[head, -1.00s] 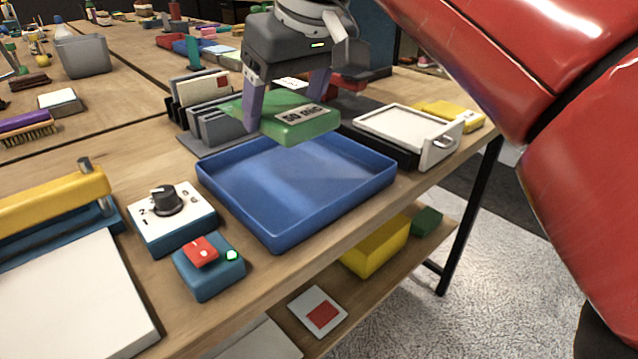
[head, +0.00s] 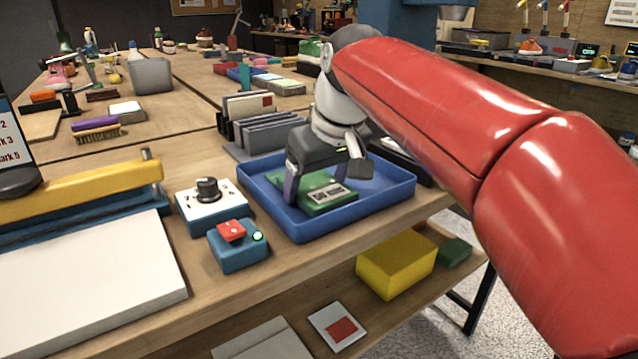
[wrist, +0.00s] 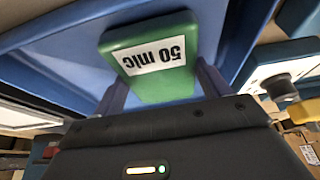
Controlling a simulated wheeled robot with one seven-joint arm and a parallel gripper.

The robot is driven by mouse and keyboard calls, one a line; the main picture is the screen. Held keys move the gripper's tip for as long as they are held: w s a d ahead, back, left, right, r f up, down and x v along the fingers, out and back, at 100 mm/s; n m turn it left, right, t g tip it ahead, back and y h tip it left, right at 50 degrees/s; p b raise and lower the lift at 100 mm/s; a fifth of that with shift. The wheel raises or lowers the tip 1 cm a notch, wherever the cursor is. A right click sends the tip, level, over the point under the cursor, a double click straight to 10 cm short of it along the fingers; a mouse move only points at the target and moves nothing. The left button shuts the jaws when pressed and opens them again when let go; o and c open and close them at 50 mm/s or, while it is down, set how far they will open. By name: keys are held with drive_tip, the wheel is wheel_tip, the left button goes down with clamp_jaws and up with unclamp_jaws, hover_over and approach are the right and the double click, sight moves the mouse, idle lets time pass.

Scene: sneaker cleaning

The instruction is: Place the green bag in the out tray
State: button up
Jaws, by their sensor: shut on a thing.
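The green bag (head: 322,193), a flat green packet with a white label, is inside the blue tray (head: 297,229) in the head view. The label reads "50 mic" and shows in the wrist view on the green bag (wrist: 152,87). My gripper (head: 322,184) reaches down into the tray and is shut on the bag, with a purple finger on its left side. In the wrist view, both fingers of my gripper (wrist: 163,88) flank the bag, and the blue tray (wrist: 70,72) surrounds it. I cannot tell whether the bag touches the tray floor.
A dial box (head: 209,205) and a blue box with a red switch (head: 238,246) stand left of the tray. A grey file rack (head: 268,138) is behind it. A yellow-handled press (head: 80,192) is at left. A yellow box (head: 396,265) sits on the lower shelf.

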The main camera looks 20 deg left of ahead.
drive_tip(key=shift+f, duration=0.15)
drive_tip(key=o, duration=1.1)
drive_tip(key=p+v, duration=0.2)
drive_tip(key=v, duration=1)
drive_tip(key=s+d+f+m+t+h, duration=0.15)
drive_tip(key=d+f, duration=0.25)
drive_tip(key=d, duration=0.4)
drive_tip(key=s+d+f+m, duration=0.2)
drive_tip(key=d+f+m, duration=0.15)
drive_tip(key=d, duration=0.35)
drive_tip(key=s+d+f+m, duration=0.1)
drive_tip(key=s+d+f, duration=0.2)
drive_tip(key=f, duration=0.3)
drive_tip(key=s+d+f+m+h, duration=0.1)
drive_tip(key=s+d+f+m, duration=0.1)
drive_tip(key=f, duration=0.4)
drive_tip(key=s+d+f+m+t+h, duration=0.1)
drive_tip(key=s+d+f, duration=0.4)
drive_tip(key=d+f, duration=0.1)
drive_tip(key=shift+s+f+m, duration=0.1)
drive_tip(key=shift+m, duration=0.3)
